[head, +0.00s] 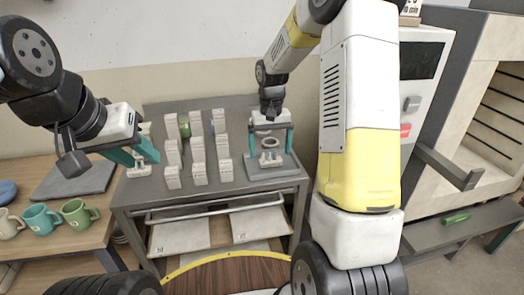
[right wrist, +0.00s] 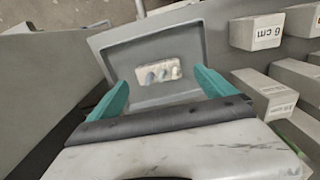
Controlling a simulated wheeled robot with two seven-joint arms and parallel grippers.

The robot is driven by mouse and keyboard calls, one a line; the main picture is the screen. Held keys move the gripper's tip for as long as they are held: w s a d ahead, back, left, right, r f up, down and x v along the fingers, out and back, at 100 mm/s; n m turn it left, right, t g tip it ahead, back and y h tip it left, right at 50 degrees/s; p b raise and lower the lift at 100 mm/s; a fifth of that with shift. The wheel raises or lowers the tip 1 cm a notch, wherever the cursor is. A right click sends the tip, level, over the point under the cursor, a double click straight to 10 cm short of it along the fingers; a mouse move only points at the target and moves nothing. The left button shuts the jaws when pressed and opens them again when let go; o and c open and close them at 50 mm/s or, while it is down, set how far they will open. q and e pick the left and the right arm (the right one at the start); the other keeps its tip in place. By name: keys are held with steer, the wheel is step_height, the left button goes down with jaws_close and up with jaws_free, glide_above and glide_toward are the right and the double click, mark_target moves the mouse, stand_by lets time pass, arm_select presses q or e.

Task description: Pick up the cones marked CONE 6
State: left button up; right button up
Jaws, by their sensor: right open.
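A pale cone pack (right wrist: 158,72) with blue-grey spots lies in a grey tray (right wrist: 118,40) in the right wrist view. In the head view pale pieces (head: 270,158) lie in that tray at the table's right end. I cannot read any CONE 6 marking. My right gripper (head: 270,138) is open and empty above the tray, its teal fingers (right wrist: 165,98) on either side of the pack and apart from it. My left gripper (head: 140,155) is at the table's left end, with a small pale piece (head: 138,169) at its fingertips. I cannot tell whether it holds that piece.
Several mugs (head: 78,213) stand on the wooden table at left. A kiln (head: 490,110) is at right.

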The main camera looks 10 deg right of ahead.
mark_target(271, 158)
steer(key=shift+d+f, duration=0.15)
steer(key=shift+f, duration=1.3)
steer(key=c, duration=1.5)
steer(key=shift+r, duration=0.1)
